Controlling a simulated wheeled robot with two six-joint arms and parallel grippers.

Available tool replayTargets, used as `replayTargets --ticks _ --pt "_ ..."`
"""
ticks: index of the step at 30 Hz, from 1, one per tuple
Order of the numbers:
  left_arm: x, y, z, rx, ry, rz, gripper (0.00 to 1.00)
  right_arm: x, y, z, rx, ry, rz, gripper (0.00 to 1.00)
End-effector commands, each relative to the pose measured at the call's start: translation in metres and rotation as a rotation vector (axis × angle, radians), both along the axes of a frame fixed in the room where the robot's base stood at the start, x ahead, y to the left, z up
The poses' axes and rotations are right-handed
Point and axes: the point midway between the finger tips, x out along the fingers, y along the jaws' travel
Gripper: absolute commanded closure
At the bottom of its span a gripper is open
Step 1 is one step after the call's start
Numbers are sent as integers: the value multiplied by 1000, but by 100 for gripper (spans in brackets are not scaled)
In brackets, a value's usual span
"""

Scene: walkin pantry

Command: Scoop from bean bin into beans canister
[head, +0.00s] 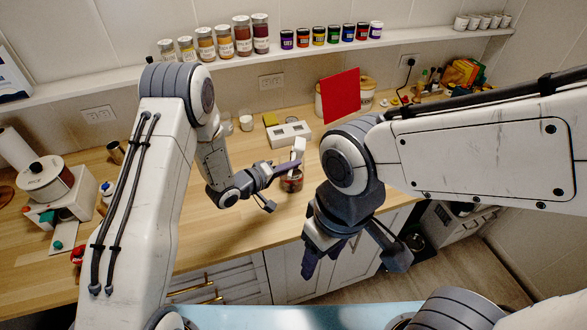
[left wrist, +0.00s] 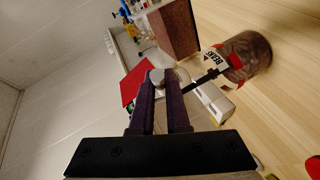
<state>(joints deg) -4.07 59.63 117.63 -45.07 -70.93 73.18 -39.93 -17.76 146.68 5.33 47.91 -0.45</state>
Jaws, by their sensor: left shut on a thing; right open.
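My left gripper (head: 294,167) is over the counter, shut on what looks like the scoop. In the left wrist view a rounded grey-white part of the scoop (left wrist: 158,76) shows between the fingertips; the rest is hard to make out. The beans canister (left wrist: 250,55), a clear jar of dark contents with a white label, stands just beyond the fingers; in the head view the canister (head: 292,183) is right below them. A brown-filled box (left wrist: 172,30), possibly the bean bin, shows only in the left wrist view. My right gripper (head: 322,258) is open and empty, pointing down before the counter front.
A white device (head: 289,134) and a red panel (head: 340,95) stand behind the canister. A shelf (head: 225,63) with spice jars and small coloured pots runs along the wall. A white appliance (head: 62,210) is at the left. The counter right of it is mostly clear.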

Motion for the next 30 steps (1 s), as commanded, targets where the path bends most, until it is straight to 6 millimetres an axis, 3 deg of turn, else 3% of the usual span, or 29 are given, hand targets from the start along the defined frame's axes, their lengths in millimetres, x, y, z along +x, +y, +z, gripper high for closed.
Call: replayTargets --ticks 30 --pt "1 9 -8 -406 43 1 100 0 0 -54 0 1 -9 43"
